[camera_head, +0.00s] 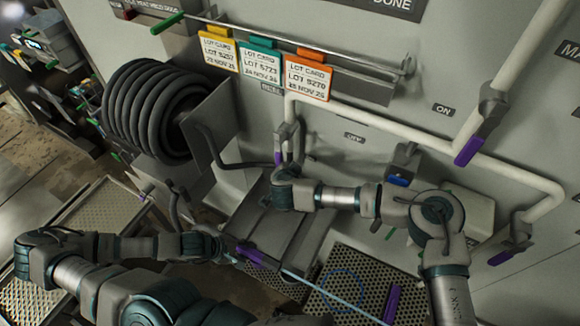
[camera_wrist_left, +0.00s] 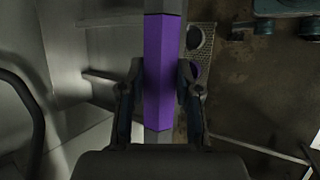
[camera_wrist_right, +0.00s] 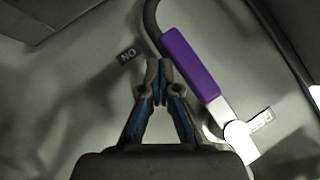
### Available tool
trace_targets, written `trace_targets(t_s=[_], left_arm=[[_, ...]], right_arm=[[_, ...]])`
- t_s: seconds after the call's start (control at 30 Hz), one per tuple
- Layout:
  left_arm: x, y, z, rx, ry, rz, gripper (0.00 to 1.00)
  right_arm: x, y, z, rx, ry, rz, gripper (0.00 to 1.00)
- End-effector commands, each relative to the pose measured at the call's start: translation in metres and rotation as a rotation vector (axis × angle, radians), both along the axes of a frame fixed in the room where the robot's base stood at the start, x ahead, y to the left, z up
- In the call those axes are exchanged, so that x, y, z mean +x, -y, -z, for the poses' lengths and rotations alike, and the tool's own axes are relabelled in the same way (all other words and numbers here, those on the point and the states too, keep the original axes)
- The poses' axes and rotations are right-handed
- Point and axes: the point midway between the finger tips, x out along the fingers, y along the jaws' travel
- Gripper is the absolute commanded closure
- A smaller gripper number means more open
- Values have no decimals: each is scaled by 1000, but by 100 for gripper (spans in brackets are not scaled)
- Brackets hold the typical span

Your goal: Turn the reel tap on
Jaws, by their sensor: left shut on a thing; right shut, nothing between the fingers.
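The reel tap's purple lever (camera_head: 278,158) hangs below its valve on the white pipe in the head view. In the right wrist view the lever (camera_wrist_right: 190,64) slants down to its pale pivot, near an ON label (camera_wrist_right: 127,55). My right gripper (camera_wrist_right: 159,68) is shut and empty, its tips just left of the lever in that view; contact cannot be told. In the head view the right hand (camera_head: 279,188) partly covers the area below the lever. My left gripper (camera_head: 232,246) is shut on a purple-handled wand (camera_wrist_left: 163,75), which also shows in the head view (camera_head: 262,256).
A black hose reel (camera_head: 155,110) stands at the left. Other purple levers hang from the pipe, at upper right (camera_head: 468,151) and lower right (camera_head: 513,253). Lot cards (camera_head: 307,76) hang from a rail above. Perforated grating (camera_head: 330,305) lies below.

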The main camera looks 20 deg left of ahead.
Motion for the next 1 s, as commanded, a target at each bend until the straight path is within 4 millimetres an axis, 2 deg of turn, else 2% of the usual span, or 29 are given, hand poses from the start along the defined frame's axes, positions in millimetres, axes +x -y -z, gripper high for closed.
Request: trace_targets(t_s=[0.73,0.87,0.97,1.0], left_arm=[[0,1,-1,-1,1,1,100],[0,1,-1,-1,1,1,100],[0,2,-1,-1,1,1,100],[0,2,-1,0,1,0,100]], right_arm=[[1,1,2,0,0,0,100],[0,15,2,-1,-1,-1,100],[-1,37,3,-1,-3,0,100],[-7,43,4,-2,-4,-3,100]])
